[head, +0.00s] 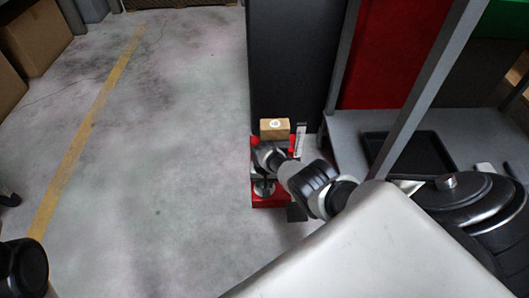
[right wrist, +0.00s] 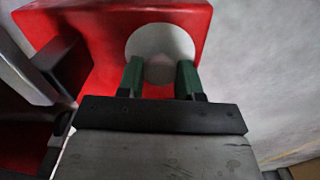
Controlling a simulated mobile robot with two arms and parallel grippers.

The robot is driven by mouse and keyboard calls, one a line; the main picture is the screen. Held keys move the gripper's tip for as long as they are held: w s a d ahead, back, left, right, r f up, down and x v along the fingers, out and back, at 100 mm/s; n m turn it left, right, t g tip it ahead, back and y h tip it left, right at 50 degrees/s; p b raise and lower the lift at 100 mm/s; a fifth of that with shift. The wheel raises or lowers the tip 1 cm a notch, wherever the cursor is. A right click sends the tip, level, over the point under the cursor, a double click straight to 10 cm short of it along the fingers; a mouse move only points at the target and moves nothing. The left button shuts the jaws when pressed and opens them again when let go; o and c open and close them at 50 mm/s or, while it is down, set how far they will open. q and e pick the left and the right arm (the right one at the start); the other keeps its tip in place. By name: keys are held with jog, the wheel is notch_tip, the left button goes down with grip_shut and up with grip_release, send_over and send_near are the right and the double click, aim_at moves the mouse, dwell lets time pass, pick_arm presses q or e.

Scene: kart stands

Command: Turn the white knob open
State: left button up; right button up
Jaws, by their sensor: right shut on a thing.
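The white knob (right wrist: 160,70) sits on a round pale disc on the red housing (right wrist: 95,35) in the right wrist view. My right gripper (right wrist: 160,78) has its two green fingers on either side of the knob and is shut on it. The lower part of the knob is hidden behind the gripper. In the head view my right arm reaches in from the right, with the gripper (head: 264,178) over the pale disc on the red stand (head: 272,201). My left gripper does not show clearly; only dark parts stand at the left edge.
A small cardboard box (head: 274,129) with a white label stands behind my gripper, against a tall dark panel (head: 295,60). A grey shelf with a black tray (head: 409,153) is at the right. The floor (head: 150,180) to the left is clear.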

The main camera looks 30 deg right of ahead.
jog(key=shift+m, duration=0.6)
jog(key=o, duration=0.9)
